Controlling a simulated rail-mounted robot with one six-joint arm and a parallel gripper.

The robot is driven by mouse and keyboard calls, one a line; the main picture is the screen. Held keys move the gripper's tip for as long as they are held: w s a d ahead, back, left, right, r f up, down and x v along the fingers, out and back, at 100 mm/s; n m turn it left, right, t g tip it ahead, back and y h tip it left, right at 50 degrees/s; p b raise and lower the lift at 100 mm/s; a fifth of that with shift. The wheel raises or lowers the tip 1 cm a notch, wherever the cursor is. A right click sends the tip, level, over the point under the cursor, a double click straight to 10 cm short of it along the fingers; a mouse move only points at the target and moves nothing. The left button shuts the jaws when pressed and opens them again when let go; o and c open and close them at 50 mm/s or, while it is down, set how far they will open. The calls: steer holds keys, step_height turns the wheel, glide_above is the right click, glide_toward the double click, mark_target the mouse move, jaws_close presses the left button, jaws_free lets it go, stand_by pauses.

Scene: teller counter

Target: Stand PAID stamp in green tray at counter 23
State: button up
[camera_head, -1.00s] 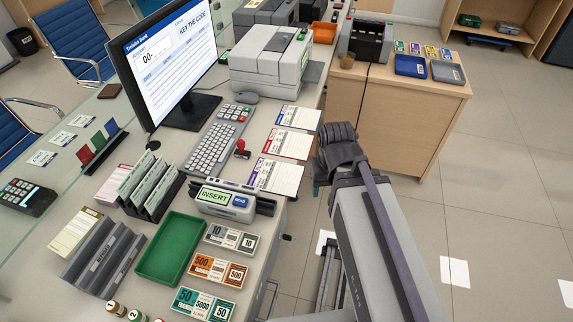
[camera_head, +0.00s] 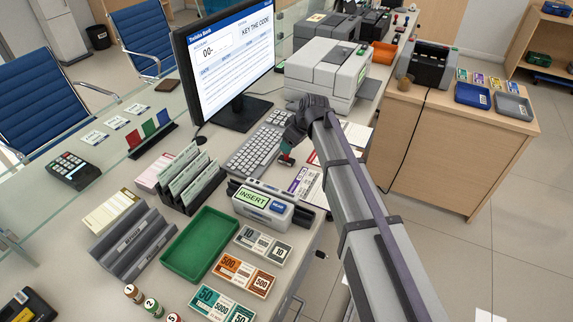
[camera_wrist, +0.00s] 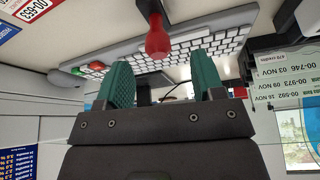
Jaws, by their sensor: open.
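The red-handled stamp (camera_head: 286,160) stands beside the keyboard, partly hidden by my gripper (camera_head: 286,147). In the wrist view, its red knob (camera_wrist: 157,42) is ahead of the gap between the two green fingers of my gripper (camera_wrist: 162,82). My gripper is open and empty, with the fingers spread to either side of the knob's line. Any PAID lettering on the stamp is not readable. The green tray (camera_head: 166,262) lies empty on the near part of the counter, left of the banknote stacks.
The keyboard (camera_head: 250,155) and monitor (camera_head: 235,113) are close to my gripper. The INSERT terminal (camera_head: 262,205) and a slip rack (camera_head: 205,190) stand between the stamp and the tray. Banknote stacks (camera_head: 243,274) line the tray's right side.

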steer(key=shift+x, duration=0.8)
steer(key=shift+r, duration=0.15)
steer(key=b+x, duration=0.4)
steer(key=x, duration=0.1)
steer(key=shift+w+d+f+b, duration=0.15)
steer(key=shift+f+b, duration=0.1)
steer(key=shift+b, duration=0.15)
steer(key=shift+r, duration=0.25)
steer(key=c, duration=1.1)
step_height(320, 180, up, 11)
steer(key=p, duration=1.1)
steer(key=shift+r+p, duration=0.1)
steer(key=shift+p, duration=0.2)
